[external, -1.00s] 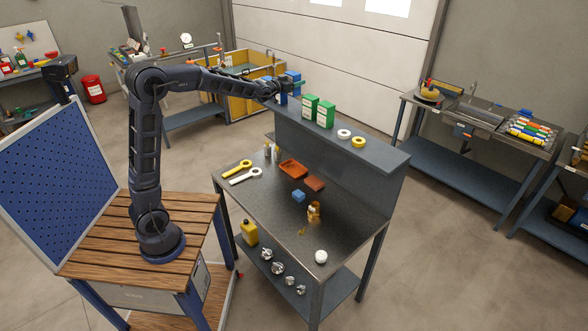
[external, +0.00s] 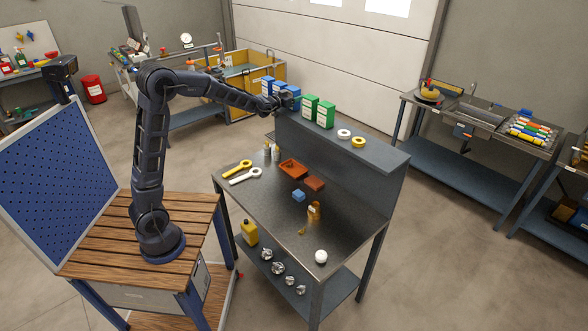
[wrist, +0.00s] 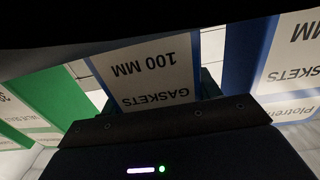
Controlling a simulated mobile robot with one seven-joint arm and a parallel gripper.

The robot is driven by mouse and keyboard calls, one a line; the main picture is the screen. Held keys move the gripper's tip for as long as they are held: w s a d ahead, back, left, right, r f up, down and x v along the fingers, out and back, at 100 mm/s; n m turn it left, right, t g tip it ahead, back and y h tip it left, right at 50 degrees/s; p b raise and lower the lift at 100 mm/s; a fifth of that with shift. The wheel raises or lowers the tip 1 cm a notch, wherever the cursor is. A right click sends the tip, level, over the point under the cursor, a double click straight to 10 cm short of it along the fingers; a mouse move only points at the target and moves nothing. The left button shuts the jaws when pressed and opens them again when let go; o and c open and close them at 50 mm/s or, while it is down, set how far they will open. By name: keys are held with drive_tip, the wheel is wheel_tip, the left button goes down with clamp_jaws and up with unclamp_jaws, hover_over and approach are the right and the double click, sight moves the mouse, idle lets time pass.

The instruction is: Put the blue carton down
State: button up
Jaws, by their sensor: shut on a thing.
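My gripper (external: 285,100) is at the left end of the raised shelf, shut on a blue carton (external: 294,91), which shows partly behind it. In the wrist view the held blue carton (wrist: 155,70) fills the middle, with its white label reading "GASKETS 100 MM" upside down. The dark gripper body covers its lower part. The fingertips are hard to make out. I cannot tell whether the carton's bottom touches the shelf.
Other blue cartons (external: 267,85) stand left of the gripper; one with a gaskets label (wrist: 290,60) is close by in the wrist view. Two green cartons (external: 326,114) stand to the right on the shelf (external: 380,155), then a white and a yellow ring (external: 358,142).

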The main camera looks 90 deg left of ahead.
drive_tip(key=shift+f, duration=0.1)
drive_tip(key=o, duration=1.1)
drive_tip(key=v, duration=1)
drive_tip(key=shift+s+d+f, duration=0.1)
drive_tip(key=shift+s+d, duration=0.15)
